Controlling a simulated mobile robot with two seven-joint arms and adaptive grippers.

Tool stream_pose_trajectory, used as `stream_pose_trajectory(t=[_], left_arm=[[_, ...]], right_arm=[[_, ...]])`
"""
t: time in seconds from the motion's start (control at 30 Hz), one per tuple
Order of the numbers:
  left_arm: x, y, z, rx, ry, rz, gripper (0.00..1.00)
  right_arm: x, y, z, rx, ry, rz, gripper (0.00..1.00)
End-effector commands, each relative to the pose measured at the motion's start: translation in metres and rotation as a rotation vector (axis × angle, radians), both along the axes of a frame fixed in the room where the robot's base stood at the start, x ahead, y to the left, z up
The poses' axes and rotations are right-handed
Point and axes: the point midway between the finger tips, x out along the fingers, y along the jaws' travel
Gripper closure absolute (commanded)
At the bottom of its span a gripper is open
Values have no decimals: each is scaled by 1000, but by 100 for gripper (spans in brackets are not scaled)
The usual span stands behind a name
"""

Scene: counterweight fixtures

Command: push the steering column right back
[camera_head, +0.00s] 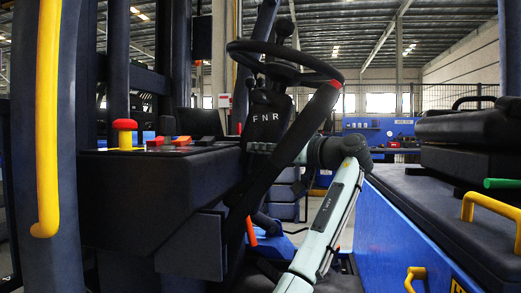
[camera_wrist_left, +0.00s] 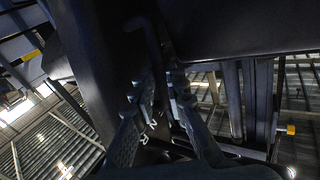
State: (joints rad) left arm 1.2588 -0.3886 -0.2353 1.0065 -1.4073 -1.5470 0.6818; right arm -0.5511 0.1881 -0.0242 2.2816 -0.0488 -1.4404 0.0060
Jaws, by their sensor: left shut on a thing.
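The steering column (camera_head: 309,121) is a dark slanted post in the head view. A dark panel marked F N R (camera_head: 266,118) sits under the wheel. My left gripper (camera_head: 262,147) is at the column, just below that panel, and partly hidden by the column. In the left wrist view its fingers (camera_wrist_left: 162,108) are closed about a narrow dark part of the steering column. That view is dark, so the exact grip is unclear. My right gripper is not in view.
A dark console (camera_head: 150,190) with a red-topped knob (camera_head: 124,125) stands left of the column. A yellow grab bar (camera_head: 47,120) is at far left. At right are a black seat (camera_head: 470,135) and a yellow handle (camera_head: 491,212) on the blue body (camera_head: 385,240).

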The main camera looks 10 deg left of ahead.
Motion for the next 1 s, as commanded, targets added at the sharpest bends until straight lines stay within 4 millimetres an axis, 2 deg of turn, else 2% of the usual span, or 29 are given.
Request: stream_pose_trajectory(t=[0.17, 0.4, 0.5, 0.67, 0.93, 0.97, 1.0], left_arm=[[1, -28, -12, 58, 7, -4, 100], [1, -88, -39, 190, 6, -12, 100], [1, -101, -46, 224, 2, -9, 100], [1, -107, -53, 249, 0, -3, 100], [0, -107, -53, 250, -1, -1, 100], [0, -107, -53, 250, -1, -1, 86], [1, -107, -53, 249, 0, -1, 81]], right_arm=[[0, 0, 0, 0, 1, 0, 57], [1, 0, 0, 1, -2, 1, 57], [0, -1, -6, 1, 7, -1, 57], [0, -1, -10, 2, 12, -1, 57], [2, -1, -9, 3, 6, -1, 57], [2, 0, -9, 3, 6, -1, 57], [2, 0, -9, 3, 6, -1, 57]])
